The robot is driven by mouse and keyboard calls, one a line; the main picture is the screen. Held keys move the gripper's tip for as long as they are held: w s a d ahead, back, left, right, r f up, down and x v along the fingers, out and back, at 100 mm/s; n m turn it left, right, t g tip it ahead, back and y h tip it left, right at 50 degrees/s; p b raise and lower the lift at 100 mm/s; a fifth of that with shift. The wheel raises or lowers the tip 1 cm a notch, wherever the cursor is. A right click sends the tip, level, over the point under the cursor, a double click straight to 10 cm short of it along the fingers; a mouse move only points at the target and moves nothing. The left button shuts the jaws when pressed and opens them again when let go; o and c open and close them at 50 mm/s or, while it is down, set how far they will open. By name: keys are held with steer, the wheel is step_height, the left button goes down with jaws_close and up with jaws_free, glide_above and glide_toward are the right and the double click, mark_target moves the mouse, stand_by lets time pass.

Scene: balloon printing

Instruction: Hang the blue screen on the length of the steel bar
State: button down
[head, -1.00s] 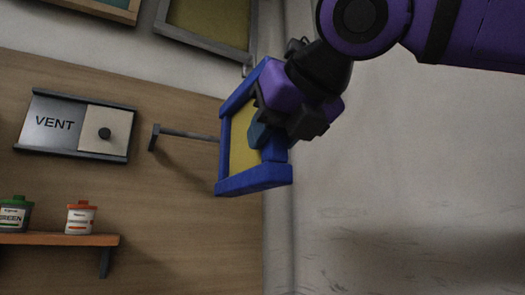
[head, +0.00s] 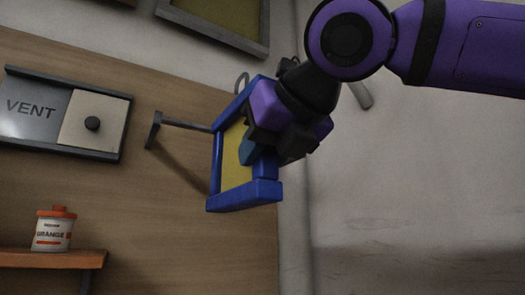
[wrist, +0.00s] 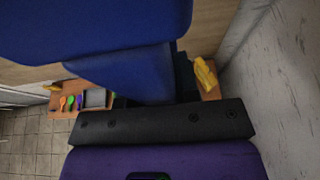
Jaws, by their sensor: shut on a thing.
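The blue screen (head: 243,195), a blue frame with yellow mesh, hangs in the air in the middle of the head view, tilted. My gripper (head: 258,150) is shut on its right side. In the wrist view the blue frame (wrist: 100,75) fills the upper left, close to the gripper (wrist: 183,78). The steel bar (head: 185,124) is on the wooden wall, left of the screen. Its upturned end is at the left, and its right end passes out of sight behind the screen. I cannot tell whether screen and bar touch.
A VENT panel (head: 65,115) with a knob is left of the bar. An orange ink jar (head: 54,229) stands on a small shelf (head: 50,259) below it. Another framed screen (head: 215,22) hangs above. The pale wall at right is bare.

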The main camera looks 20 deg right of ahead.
mark_target(221, 187)
steer(key=shift+w+a, duration=0.75)
steer(key=shift+w, duration=1.8)
steer(key=shift+w+a, duration=0.75)
steer(key=shift+w, duration=1.85)
steer(key=shift+w+a, duration=0.75)
steer(key=shift+w, duration=1.8)
steer(key=shift+f, duration=1.45)
steer(key=c, duration=0.8)
jaws_free()
steer(key=shift+f, duration=0.1)
steer(key=shift+s, duration=0.1)
steer(key=v, duration=1.1)
